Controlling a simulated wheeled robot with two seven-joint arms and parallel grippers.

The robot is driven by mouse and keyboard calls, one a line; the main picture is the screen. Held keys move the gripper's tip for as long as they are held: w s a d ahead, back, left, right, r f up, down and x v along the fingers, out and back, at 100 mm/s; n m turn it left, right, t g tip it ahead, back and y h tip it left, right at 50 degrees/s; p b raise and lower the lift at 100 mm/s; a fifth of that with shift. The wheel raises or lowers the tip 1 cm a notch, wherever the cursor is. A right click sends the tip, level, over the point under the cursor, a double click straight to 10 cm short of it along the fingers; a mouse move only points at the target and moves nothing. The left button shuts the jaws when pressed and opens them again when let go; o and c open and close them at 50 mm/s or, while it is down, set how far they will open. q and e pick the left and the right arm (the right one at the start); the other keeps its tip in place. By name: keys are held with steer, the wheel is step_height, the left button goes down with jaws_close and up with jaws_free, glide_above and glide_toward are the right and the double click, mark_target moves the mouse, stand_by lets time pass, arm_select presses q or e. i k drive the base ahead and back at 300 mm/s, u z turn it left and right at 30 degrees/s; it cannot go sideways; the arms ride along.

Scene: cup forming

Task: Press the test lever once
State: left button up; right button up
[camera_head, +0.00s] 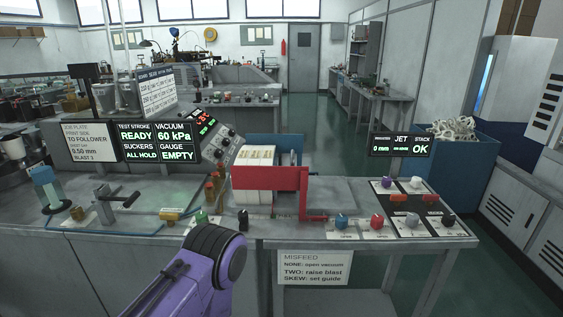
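A crank-like lever with a dark handle (127,200) stands on the left bench top, beside a small pale block; it may be the test lever, but no label on it is readable. A display panel (155,142) behind it reads TEST STROKE READY, VACUUM 60 kPa, SUCKERS ALL HOLD and GAUGE EMPTY. A purple and black link of my arm (215,270) comes up from the bottom edge, in front of the bench and to the right of the lever. No gripper fingers show, and nothing of mine is seen touching the lever.
A red guard (270,178) with a red bar stands mid-bench, by a white stack (252,165). Coloured knobs (377,221) line the right bench front. A teal-topped fixture (45,188) stands far left. A blue bin (458,165) stands right. The floor beyond is clear.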

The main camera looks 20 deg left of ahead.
mark_target(128, 202)
steer(key=u, duration=1.05)
steer(key=k, duration=0.4)
steer(key=u, duration=0.65)
steer(key=i, duration=0.5)
steer(key=u, duration=0.05)
steer(key=k, duration=0.65)
steer(key=z, duration=0.25)
steer(key=i, duration=1.05)
steer(key=z, duration=0.1)
